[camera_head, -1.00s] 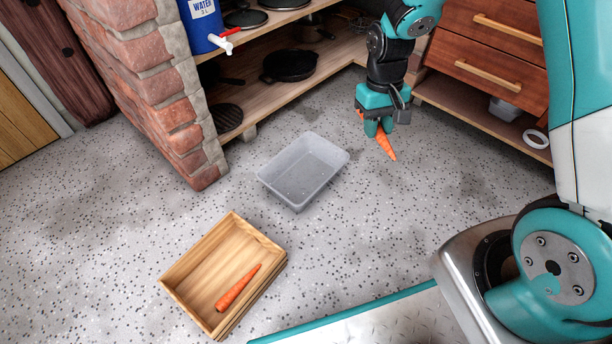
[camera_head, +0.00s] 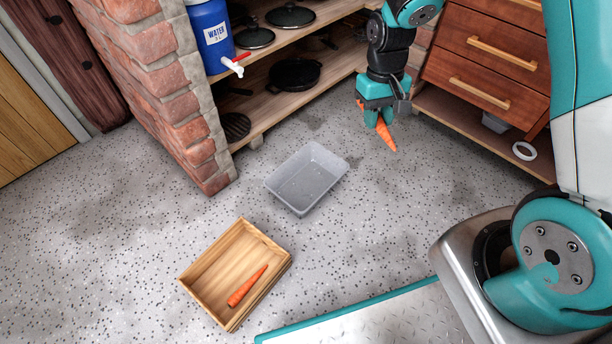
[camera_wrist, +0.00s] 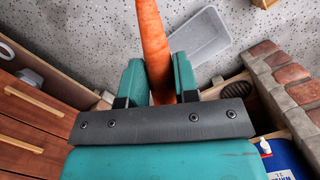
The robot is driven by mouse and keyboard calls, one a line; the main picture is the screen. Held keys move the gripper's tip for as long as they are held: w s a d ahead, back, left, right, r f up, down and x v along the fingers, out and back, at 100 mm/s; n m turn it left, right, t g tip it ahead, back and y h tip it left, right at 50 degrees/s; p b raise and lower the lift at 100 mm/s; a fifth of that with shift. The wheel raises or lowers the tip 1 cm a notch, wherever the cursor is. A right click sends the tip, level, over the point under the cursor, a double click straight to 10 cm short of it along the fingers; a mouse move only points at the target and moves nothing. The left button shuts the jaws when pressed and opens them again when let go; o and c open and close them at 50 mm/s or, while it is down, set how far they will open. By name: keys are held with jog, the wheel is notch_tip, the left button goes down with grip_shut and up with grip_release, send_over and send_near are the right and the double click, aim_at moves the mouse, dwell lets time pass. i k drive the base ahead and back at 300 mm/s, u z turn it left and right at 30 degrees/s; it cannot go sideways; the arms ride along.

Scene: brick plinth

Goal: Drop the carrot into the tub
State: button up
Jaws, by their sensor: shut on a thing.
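My gripper (camera_head: 377,120) is shut on an orange carrot (camera_head: 386,136). It holds the carrot above the floor, to the right of the tub and apart from it. The wrist view shows the carrot (camera_wrist: 153,45) between the two teal fingers of my gripper (camera_wrist: 159,80). The tub (camera_head: 318,197) is a grey translucent rectangular bin standing on the floor, and it looks empty. It also shows in the wrist view (camera_wrist: 203,38), beyond the carrot and to its right. A second carrot (camera_head: 247,286) lies in a wooden crate.
The wooden crate (camera_head: 205,256) stands on the floor, in front and left of the tub. A brick plinth (camera_head: 165,75) is at the left. Shelves with pans (camera_head: 294,75) and a blue water container (camera_head: 211,38) are behind. Wooden drawers (camera_head: 480,85) stand at the right. Speckled floor surrounds the tub.

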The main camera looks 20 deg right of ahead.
aim_at(302, 196)
jog(key=u, duration=3.55)
jog(key=k, duration=1.55)
jog(key=z, duration=2)
jog(key=i, duration=0.5)
jog(key=z, duration=0.05)
